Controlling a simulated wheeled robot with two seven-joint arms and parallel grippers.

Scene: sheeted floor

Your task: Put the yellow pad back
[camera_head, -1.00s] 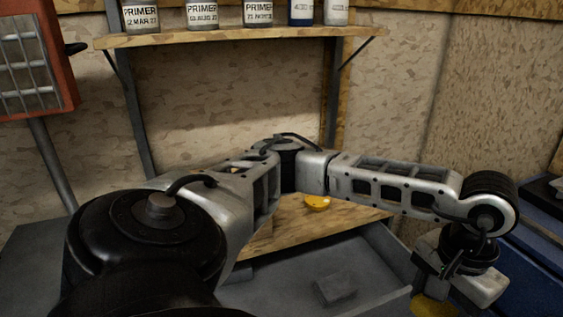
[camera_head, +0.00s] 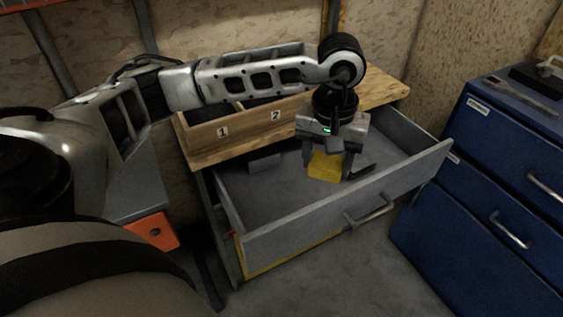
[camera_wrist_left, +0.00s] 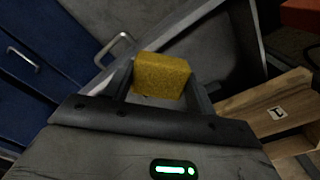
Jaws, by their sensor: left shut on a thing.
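The yellow pad (camera_head: 325,167) is a small block between the fingers of my left gripper (camera_head: 327,160), which is shut on it. In the head view the gripper points down inside the outline of an open grey drawer (camera_head: 340,204); I cannot tell whether the pad touches the drawer floor. The left wrist view also shows the pad (camera_wrist_left: 161,76) between the two fingers. A wooden box (camera_head: 215,131) with compartments marked 1 and 2 stands on the wooden top behind the drawer. My right gripper is not in view.
A small dark grey block (camera_head: 265,162) lies at the drawer's back left, and another dark piece (camera_head: 361,171) lies right of the gripper. A blue cabinet (camera_head: 490,190) stands to the right. The drawer's front left floor is clear.

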